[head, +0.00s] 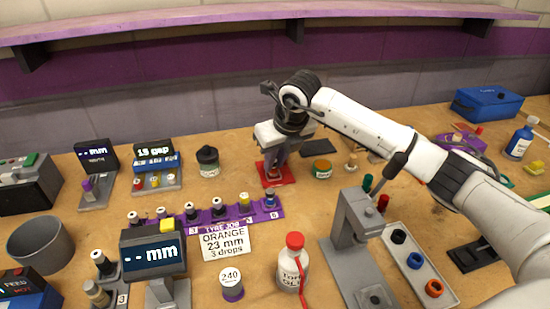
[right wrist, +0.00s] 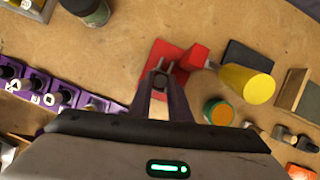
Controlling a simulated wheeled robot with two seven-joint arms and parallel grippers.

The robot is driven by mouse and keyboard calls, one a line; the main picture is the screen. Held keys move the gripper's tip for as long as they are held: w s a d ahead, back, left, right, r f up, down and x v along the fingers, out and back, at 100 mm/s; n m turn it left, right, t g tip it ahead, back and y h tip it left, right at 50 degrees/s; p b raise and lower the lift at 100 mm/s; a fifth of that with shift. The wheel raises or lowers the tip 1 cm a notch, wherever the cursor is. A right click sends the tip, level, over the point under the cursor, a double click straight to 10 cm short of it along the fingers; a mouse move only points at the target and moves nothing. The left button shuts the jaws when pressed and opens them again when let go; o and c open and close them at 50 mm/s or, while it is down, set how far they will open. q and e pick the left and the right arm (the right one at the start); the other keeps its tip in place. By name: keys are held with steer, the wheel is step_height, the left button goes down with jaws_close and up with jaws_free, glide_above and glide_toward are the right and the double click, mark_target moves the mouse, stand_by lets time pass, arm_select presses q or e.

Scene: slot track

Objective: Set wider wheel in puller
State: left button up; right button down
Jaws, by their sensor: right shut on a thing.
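My right gripper (head: 276,160) reaches down over a red plate-like fixture (head: 266,180) on the bench, perhaps the puller. In the right wrist view its purple-grey fingers (right wrist: 163,72) are close together over the red base (right wrist: 158,54), beside a red block (right wrist: 195,57) with a yellow cylinder (right wrist: 247,84). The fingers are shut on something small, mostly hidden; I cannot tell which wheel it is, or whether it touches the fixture. A purple rack (head: 268,214) holds several small wheels. My left gripper is not in view.
A sign reading orange, 23 mm (head: 226,241) stands before the rack. A grey press (head: 352,235) and a tray (head: 440,292) with black, blue and orange rings stand right. A glue bottle (head: 292,268), an orange-topped pot (head: 322,168) and a dark jar (head: 208,160) stand nearby.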

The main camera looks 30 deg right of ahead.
steer(key=shift+f, duration=0.2)
steer(key=shift+f, duration=0.15)
stand_by(0.5)
steer(key=c, duration=1.6)
jaws_free()
steer(key=b+v, duration=0.1)
steer(key=v, duration=0.9)
steer(key=shift+s, duration=0.15)
